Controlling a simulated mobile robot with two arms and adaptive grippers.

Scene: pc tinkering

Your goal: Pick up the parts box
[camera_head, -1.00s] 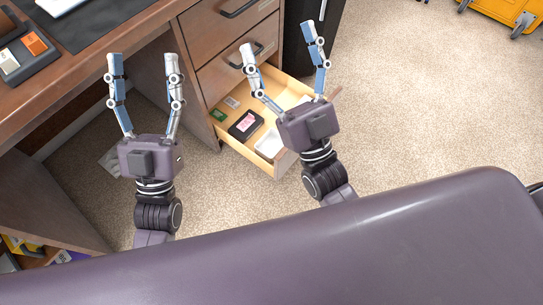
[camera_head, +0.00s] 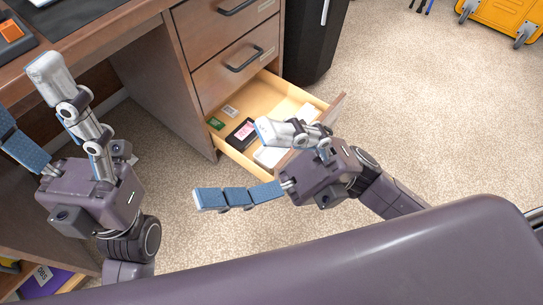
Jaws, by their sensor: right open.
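The open lower drawer (camera_head: 233,160) of the wooden desk holds a black case with a pink-red label (camera_head: 242,132) and a white box (camera_head: 268,157), partly hidden behind my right gripper. I cannot tell for sure which one is the parts box. My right gripper (camera_head: 232,164) is open and empty, its fingers spread and pointing left. One finger is over the drawer, the other over the carpet in front of it. My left gripper (camera_head: 24,98) is open and empty at the far left, in front of the desk, with one fingertip cut off by the frame edge.
A small green item (camera_head: 215,124) and a small pale card (camera_head: 230,111) also lie in the drawer. A dark cabinet or bin (camera_head: 313,40) stands behind it. A yellow wheeled cart (camera_head: 505,18) is at the top right. The carpet (camera_head: 430,120) on the right is clear.

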